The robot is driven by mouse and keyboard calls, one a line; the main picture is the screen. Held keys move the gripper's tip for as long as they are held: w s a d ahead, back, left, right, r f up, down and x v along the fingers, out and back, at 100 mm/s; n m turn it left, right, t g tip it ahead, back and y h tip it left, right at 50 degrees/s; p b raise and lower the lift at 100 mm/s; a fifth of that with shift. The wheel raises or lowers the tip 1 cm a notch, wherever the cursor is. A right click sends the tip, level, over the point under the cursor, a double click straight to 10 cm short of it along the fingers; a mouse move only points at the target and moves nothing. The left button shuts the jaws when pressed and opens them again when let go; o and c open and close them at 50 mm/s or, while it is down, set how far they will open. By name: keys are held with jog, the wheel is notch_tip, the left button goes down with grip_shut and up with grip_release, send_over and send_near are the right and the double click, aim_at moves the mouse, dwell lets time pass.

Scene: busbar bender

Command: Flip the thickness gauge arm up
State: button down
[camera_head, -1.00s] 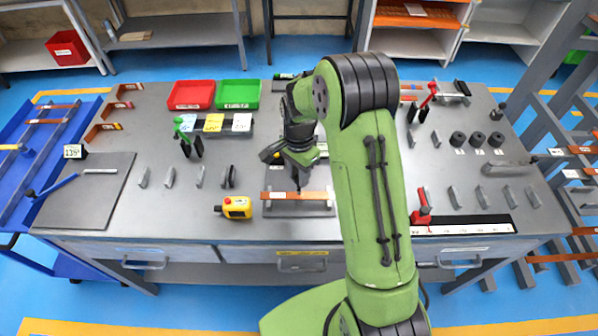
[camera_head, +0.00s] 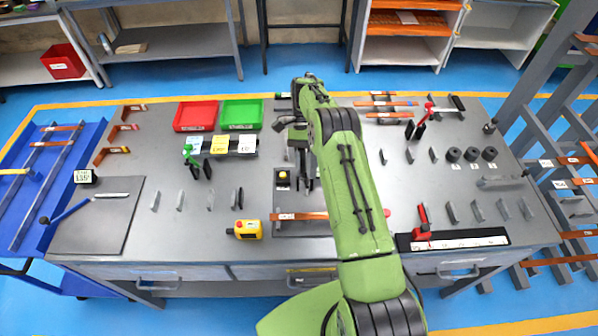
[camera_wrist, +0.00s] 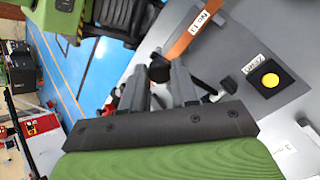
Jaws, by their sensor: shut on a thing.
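In the wrist view, my gripper (camera_wrist: 160,78) has its two grey fingers closed about a small dark rounded piece (camera_wrist: 160,69), which looks like the knob of the thickness gauge arm. The rest of the gauge arm is mostly hidden by the fingers and the gripper body. In the head view my gripper (camera_head: 301,168) is above the middle of the bench, behind the copper bar (camera_head: 300,216). That bar lies across a grey plate; it also shows in the wrist view (camera_wrist: 192,33). A black box with a yellow button (camera_head: 283,180) stands just left of the gripper.
Red (camera_head: 195,116) and green (camera_head: 242,114) trays stand at the back. A red-handled clamp (camera_head: 421,222) is at the right front.

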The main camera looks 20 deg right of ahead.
jog(key=shift+w+g, duration=0.15)
jog(key=shift+g, duration=0.15)
dwell(0.4)
jog(key=c, duration=0.9)
grip_release()
jog(key=shift+o, duration=0.2)
jog(key=shift+r, duration=0.15)
jog(key=shift+r, duration=0.35)
notch_tip(320, 180, up, 9)
jog(key=p, duration=0.5)
